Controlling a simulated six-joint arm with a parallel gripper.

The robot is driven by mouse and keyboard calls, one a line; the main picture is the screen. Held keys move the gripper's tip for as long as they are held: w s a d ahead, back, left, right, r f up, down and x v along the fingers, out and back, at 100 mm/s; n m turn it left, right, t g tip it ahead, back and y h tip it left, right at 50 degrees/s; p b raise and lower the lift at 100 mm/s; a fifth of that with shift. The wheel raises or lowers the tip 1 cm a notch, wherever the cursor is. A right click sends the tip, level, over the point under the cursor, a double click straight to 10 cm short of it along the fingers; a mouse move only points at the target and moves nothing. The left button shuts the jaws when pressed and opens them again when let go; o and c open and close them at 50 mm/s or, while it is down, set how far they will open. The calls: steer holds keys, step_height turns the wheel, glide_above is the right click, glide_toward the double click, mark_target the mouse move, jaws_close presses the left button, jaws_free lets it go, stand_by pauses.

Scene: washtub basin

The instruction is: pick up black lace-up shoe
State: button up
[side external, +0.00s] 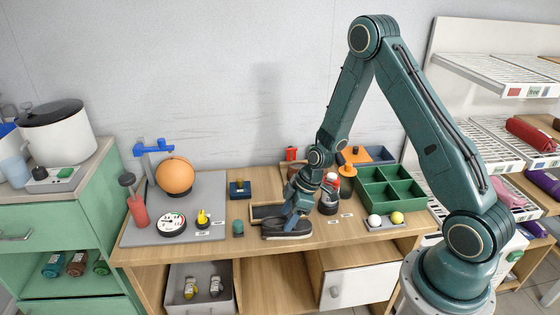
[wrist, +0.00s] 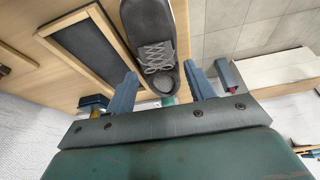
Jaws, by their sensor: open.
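The black lace-up shoe (side external: 287,229) lies on the wooden table near its front edge. Its grey laces and opening show in the wrist view (wrist: 155,45), where the toe end runs out of the top of the picture. My gripper (side external: 294,216) is low over the shoe in the side view. In the wrist view its two blue fingers (wrist: 163,92) are spread apart, with the near end of the shoe between their tips. A gap shows on each side, and I cannot tell the exact height over the shoe.
A dark framed board (wrist: 95,45) lies just left of the shoe. A dark red-capped object (side external: 329,197) stands close at right, before a green divided tray (side external: 389,188). A white ball (side external: 374,220) and a yellow ball (side external: 397,217) sit further right. A small teal object (side external: 238,228) stands left.

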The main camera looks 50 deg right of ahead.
mark_target(285, 219)
steer(key=shift+x, duration=1.4)
steer(key=c, duration=0.7)
steer(key=shift+r, duration=0.1)
step_height(285, 219, up, 20)
stand_by(0.5)
